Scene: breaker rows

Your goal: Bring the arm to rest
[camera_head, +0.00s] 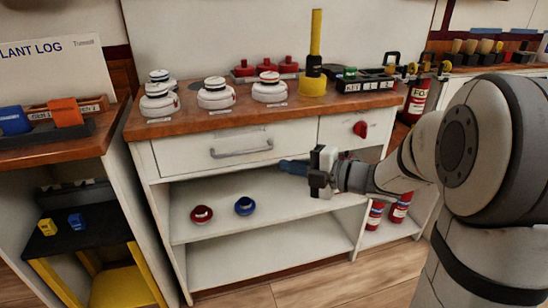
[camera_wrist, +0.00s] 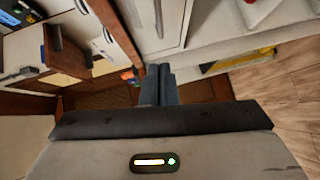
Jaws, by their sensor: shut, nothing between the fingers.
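My gripper (camera_head: 283,165) is at the end of my arm, which reaches in from the right in the head view. Its blue-grey fingers point left, in front of the cabinet (camera_head: 345,226), just below the wide drawer (camera_head: 240,145) and above the open shelf. In the wrist view the fingers (camera_wrist: 158,72) are together with nothing between them. I cannot tell the exact gap between the gripper and the cabinet front.
A red ring-like piece (camera_head: 202,214) and a blue one (camera_head: 245,206) sit on the open shelf. White round detectors (camera_head: 216,95) and a yellow-handled tool (camera_head: 313,60) stand on the wooden top. Red extinguishers (camera_head: 400,207) stand right. Wooden floor (camera_head: 330,284) shows clear in front.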

